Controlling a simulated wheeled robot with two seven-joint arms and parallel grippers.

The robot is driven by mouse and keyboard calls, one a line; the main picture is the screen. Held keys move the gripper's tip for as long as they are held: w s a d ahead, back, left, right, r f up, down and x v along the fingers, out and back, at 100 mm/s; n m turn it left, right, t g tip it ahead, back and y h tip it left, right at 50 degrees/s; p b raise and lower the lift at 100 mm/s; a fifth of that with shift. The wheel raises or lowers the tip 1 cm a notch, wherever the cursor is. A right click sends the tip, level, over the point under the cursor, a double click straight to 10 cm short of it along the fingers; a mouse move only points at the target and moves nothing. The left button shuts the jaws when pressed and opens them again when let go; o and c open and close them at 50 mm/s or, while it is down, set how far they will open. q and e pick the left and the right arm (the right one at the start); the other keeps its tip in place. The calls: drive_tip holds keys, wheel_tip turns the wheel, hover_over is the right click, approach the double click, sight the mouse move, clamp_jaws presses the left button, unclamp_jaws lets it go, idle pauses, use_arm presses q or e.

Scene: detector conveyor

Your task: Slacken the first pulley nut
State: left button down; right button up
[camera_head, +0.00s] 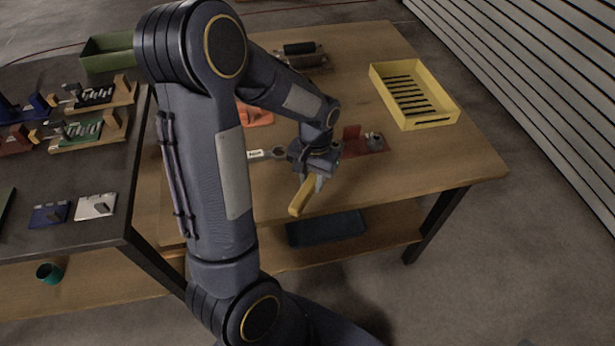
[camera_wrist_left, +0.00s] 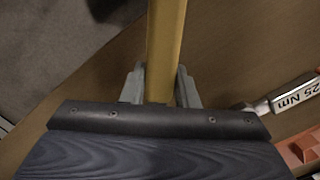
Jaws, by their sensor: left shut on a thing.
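My left gripper (camera_head: 317,182) is shut on a yellow-handled tool (camera_head: 303,196), held above the front part of the wooden table. In the left wrist view the yellow handle (camera_wrist_left: 166,40) runs up between the two grey fingers (camera_wrist_left: 160,88); its working end is not visible. A red bracket (camera_head: 353,134) with small metal parts (camera_head: 374,138) stands on a dark red plate just right of and behind the gripper, apart from the tool. I cannot make out a single pulley nut there. My right gripper is not in view.
A wrench with a white label (camera_head: 256,154) lies left of the gripper; the label reads 25 Nm (camera_wrist_left: 296,96) in the left wrist view. An orange-red part (camera_head: 258,113) lies behind it. A yellow crate (camera_head: 437,122) stands at the right. The table's right front is clear.

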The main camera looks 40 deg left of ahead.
use_arm(q)
drive_tip(key=shift+d+n, duration=0.3)
drive_tip(key=shift+d, duration=0.1)
drive_tip(key=shift+w, duration=0.1)
drive_tip(key=shift+w+d+n, duration=0.2)
drive_tip(key=shift+d+n, duration=0.25)
drive_tip(key=shift+d, duration=0.1)
drive_tip(key=shift+w+d+n, duration=0.15)
drive_tip(key=shift+d+n, duration=0.3)
drive_tip(key=shift+d, duration=0.1)
drive_tip(key=shift+w+d+n, duration=0.25)
drive_tip(key=shift+d+n, duration=0.2)
drive_tip(key=shift+d, duration=0.05)
drive_tip(key=shift+w+d+n, duration=0.25)
drive_tip(key=shift+d+n, duration=0.2)
drive_tip(key=shift+d, duration=0.15)
drive_tip(key=shift+w+d+n+h, duration=0.3)
drive_tip(key=shift+w+d+n, duration=0.35)
drive_tip(key=shift+d+n, duration=0.25)
